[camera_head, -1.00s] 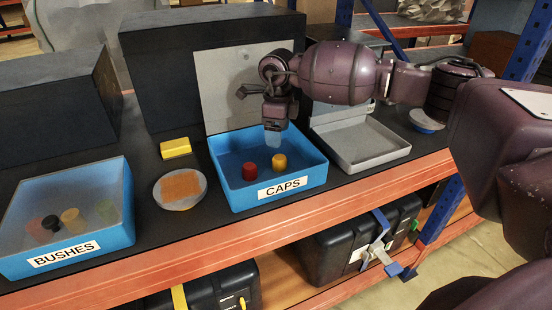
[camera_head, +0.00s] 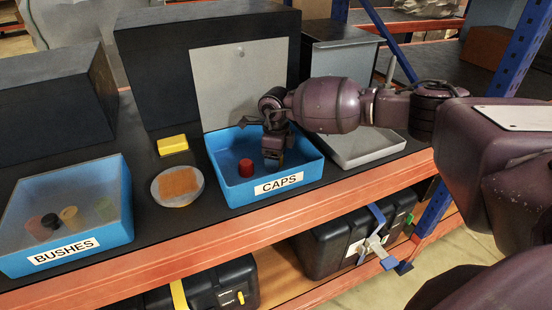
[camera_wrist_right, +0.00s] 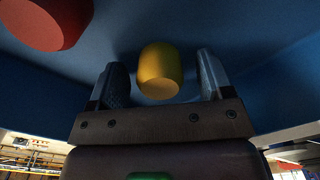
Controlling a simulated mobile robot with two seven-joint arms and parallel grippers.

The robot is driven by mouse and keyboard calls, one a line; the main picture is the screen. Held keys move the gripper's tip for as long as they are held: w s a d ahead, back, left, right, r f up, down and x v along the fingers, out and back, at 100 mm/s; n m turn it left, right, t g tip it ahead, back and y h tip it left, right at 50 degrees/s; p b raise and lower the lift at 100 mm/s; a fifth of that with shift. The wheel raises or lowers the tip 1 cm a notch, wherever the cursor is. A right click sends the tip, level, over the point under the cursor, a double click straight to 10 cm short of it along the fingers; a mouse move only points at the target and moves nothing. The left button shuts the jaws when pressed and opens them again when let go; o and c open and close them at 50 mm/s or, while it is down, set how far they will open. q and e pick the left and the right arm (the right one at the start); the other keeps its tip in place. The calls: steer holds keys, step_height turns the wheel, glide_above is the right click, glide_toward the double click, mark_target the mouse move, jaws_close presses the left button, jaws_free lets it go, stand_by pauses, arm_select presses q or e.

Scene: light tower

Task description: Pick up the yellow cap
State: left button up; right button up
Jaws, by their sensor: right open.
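The yellow cap (camera_wrist_right: 160,70) shows in the right wrist view, between the two fingers of my right gripper (camera_wrist_right: 163,82). The fingers are open, with a gap on each side of the cap. In the head view my right gripper (camera_head: 275,160) reaches down into the blue CAPS bin (camera_head: 228,187) and hides the yellow cap. A red cap (camera_head: 246,168) stands in the same bin, left of the gripper. It also shows at the upper left of the right wrist view (camera_wrist_right: 45,20). My left gripper is in neither view.
The blue BUSHES bin (camera_head: 122,232) with several bushes stands at the left. A round dish with an orange pad (camera_head: 178,183) and a yellow block (camera_head: 172,145) lie between the bins. A grey tray (camera_head: 372,153) is right of the CAPS bin, partly behind my arm.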

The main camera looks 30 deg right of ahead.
steer(key=c, duration=1)
